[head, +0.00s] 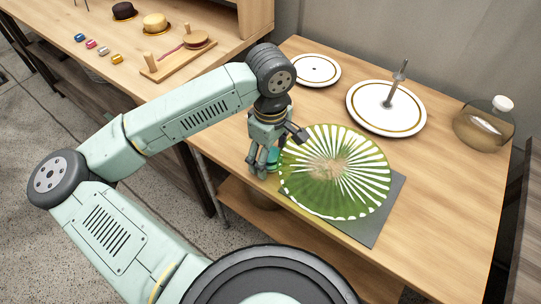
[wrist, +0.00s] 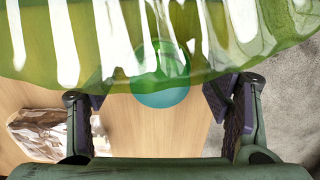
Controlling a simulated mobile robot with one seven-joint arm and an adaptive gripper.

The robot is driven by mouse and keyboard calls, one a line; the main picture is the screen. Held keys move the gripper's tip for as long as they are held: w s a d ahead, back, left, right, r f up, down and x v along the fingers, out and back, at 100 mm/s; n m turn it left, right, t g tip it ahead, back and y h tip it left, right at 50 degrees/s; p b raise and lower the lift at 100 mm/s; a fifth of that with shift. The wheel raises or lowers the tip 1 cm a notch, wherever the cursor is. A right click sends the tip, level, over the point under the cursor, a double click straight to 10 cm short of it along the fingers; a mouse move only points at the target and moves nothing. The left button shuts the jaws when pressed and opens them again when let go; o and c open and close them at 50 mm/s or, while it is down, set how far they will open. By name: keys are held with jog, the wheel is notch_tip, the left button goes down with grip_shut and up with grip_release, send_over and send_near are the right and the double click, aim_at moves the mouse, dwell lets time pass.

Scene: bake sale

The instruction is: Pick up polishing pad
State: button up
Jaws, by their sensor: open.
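A small teal round piece, which looks like the polishing pad (wrist: 160,95), lies on the wooden table below the rim of a green-and-white striped disc. The disc's translucent edge covers its upper part in the wrist view. In the head view the teal pad (head: 273,158) shows just beside my gripper, partly hidden by it. My gripper (head: 262,166) is open at the left edge of the disc, pointing down. In the wrist view my gripper's (wrist: 157,100) two fingers stand apart on either side of the pad, with nothing held between them.
The striped disc (head: 350,190) is close against my gripper, above a dark grey mat (head: 378,222). White gold-rimmed plates (head: 403,117) and a glass jug (head: 482,128) stand further back. A crumpled brown-and-white thing (wrist: 40,132) lies left in the wrist view. The table edge is near.

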aim_at(271, 154)
jog(key=shift+c, duration=0.4)
jog(key=c, duration=1.1)
jog(key=shift+r, duration=0.15)
jog(key=shift+c, duration=0.2)
notch_tip(271, 154, up, 18)
jog(key=b, duration=0.2)
jog(key=o, duration=0.6)
jog(key=c, duration=0.5)
